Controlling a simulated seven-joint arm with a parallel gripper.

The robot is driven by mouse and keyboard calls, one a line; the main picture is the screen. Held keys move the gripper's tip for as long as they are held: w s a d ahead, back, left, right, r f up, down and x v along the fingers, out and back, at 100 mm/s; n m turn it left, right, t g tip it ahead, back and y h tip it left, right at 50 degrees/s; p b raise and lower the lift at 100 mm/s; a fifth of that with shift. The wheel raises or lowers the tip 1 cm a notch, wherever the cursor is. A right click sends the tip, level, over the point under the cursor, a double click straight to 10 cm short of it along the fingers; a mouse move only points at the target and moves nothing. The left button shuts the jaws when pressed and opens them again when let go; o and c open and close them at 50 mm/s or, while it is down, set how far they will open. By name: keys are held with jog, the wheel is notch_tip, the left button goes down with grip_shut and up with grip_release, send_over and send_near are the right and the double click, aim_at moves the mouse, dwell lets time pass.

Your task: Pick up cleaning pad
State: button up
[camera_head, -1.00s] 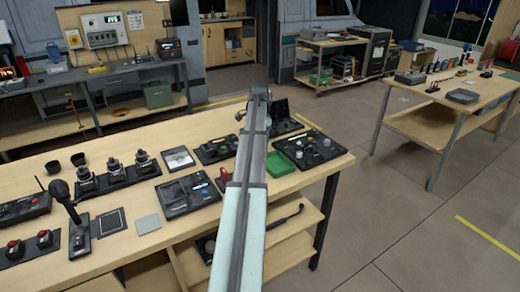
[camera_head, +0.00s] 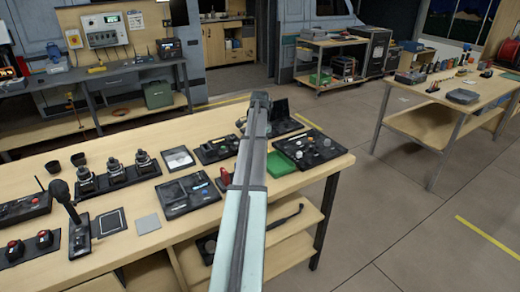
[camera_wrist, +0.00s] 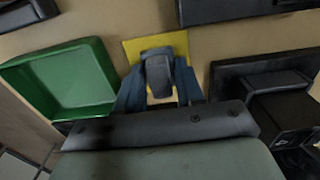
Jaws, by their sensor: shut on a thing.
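The cleaning pad (camera_wrist: 134,50) appears to be the thin yellow square in the wrist view, at the upper middle. My gripper (camera_wrist: 158,65) is over it, with its dark blue-grey fingers closed together on it. The fingers cover the middle of the pad, and its corners show on both sides. I cannot tell whether the pad touches the bench or is lifted off it. In the head view, my arm hides the gripper and the pad.
A green tray (camera_wrist: 60,80) lies left of the gripper in the wrist view; it also shows in the head view (camera_head: 281,165). A dark case (camera_wrist: 230,80) is close on the right. Several devices crowd the wooden bench (camera_head: 125,255). A grey square (camera_head: 147,224) lies near its front.

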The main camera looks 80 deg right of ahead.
jog(key=shift+c, duration=0.8)
notch_tip(320, 180, up, 10)
